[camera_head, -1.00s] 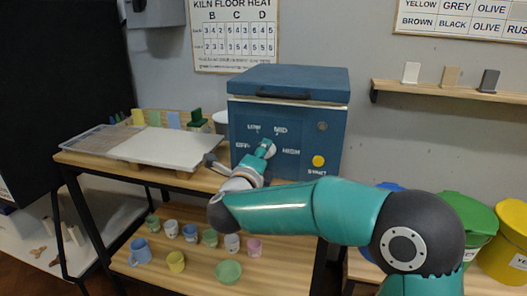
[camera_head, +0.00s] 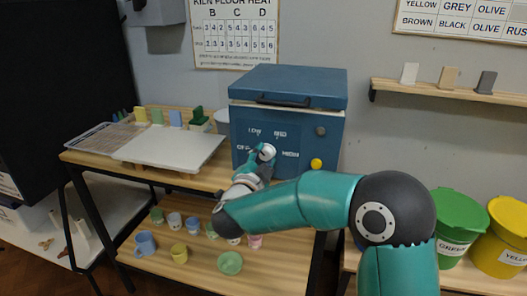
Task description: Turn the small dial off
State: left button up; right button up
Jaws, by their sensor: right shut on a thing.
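The blue kiln (camera_head: 288,88) stands at the right end of the wooden table, its front panel facing me. White words, LOW, OFF and others, ring the middle of the panel. My right gripper (camera_head: 265,152) is at the centre of these words, shut on the dial there. The gripper hides most of the dial, so its pointer cannot be read. A small dark grey knob (camera_head: 321,131) sits at the panel's upper right, apart from the gripper. My left gripper is not in view.
A yellow button (camera_head: 316,165) is low on the panel's right. A white board (camera_head: 170,147) lies on the table left of the kiln. Cups and bowls stand on the lower shelf (camera_head: 195,268). Green (camera_head: 457,220) and yellow (camera_head: 502,240) buckets stand at right.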

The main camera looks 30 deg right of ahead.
jog(key=n+p, duration=0.1)
jog(key=n, duration=0.1)
jog(key=n+p, duration=0.1)
jog(key=n, duration=0.1)
jog(key=n+p, duration=0.2)
jog(key=shift+d+r+n, duration=0.15)
jog(key=shift+r+n, duration=0.1)
jog(key=shift+n, duration=0.05)
jog(key=shift+f+n+p, duration=0.15)
jog(key=shift+n+p, duration=1)
jog(key=shift+n, duration=0.65)
jog(key=o, duration=0.9)
jog(key=shift+d, duration=0.1)
jog(key=shift+o, duration=1.1)
jog(key=shift+w+f, duration=0.1)
jog(key=shift+f, duration=0.1)
jog(key=v, duration=1.2)
